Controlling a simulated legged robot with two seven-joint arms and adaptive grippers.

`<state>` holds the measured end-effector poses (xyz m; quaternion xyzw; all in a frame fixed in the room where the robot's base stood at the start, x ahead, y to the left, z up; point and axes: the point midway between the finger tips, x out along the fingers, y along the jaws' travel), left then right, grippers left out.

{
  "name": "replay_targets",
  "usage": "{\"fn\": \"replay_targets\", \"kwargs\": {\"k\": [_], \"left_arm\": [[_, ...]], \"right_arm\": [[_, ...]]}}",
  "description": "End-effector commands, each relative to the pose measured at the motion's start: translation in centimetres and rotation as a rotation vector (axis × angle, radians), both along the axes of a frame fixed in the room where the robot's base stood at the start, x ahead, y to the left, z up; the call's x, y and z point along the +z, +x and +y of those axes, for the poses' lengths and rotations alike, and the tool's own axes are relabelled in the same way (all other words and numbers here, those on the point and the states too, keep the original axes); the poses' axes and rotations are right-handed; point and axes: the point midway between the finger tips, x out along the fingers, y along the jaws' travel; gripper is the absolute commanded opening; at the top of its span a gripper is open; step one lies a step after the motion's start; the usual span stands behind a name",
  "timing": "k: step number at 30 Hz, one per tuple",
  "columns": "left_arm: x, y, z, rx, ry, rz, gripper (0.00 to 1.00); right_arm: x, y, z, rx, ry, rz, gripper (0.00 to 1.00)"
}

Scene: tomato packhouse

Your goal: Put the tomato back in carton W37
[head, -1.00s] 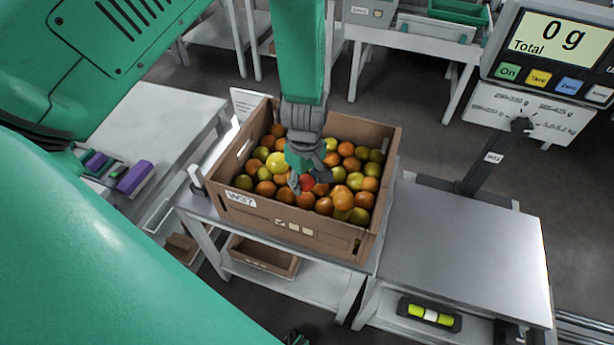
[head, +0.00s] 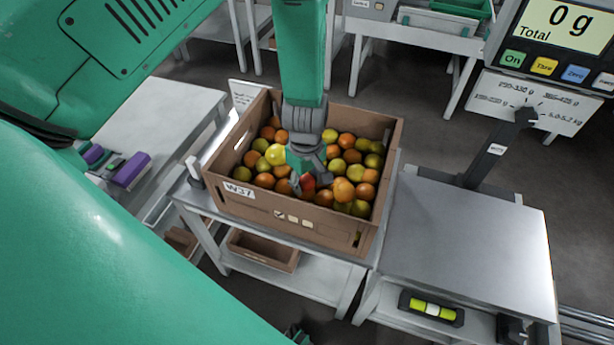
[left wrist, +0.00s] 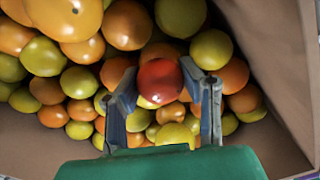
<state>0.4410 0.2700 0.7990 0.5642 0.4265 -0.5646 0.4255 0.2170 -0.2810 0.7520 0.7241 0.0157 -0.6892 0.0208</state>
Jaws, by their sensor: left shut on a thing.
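Carton W37 (head: 238,188) is a brown open box, full of orange, yellow and green tomatoes, standing on a metal table. My left gripper (head: 308,186) reaches down into the carton near its front wall. It is shut on a red tomato (head: 308,182), which is partly hidden by the fingers in the head view. In the left wrist view the red tomato (left wrist: 160,81) sits between the two fingertips, over the other tomatoes. Whether it touches them I cannot tell. My right gripper is not in view.
A scale with a bare metal platform (head: 470,245) stands right of the carton, and its display (head: 558,28) reads 0 g. A white table (head: 165,130) with purple-handled items (head: 131,170) is at the left. A smaller brown carton (head: 262,250) lies on the shelf below.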

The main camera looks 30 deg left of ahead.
Motion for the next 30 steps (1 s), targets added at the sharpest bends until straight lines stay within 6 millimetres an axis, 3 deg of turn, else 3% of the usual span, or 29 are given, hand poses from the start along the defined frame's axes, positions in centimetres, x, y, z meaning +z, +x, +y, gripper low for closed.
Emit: {"fn": "replay_targets", "kwargs": {"k": [20, 21, 23, 29, 30], "left_arm": [[-1.03, 0.01, 0.0, 0.0, 0.0, 0.0, 0.2], [-1.02, 0.02, 0.0, 0.0, 0.0, 0.0, 0.41], [-1.0, 0.02, 0.0, 0.0, 0.0, 0.0, 0.58], [-0.98, 0.01, 0.0, 0.0, 0.0, 0.0, 0.58], [-0.99, 0.01, 0.0, 0.0, 0.0, 0.0, 0.54]], "right_arm": [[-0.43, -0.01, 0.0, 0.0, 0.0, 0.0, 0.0], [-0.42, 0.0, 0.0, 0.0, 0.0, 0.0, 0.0], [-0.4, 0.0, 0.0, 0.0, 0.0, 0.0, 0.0], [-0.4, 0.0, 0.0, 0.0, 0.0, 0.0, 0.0], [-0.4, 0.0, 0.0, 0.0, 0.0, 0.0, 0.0]]}}
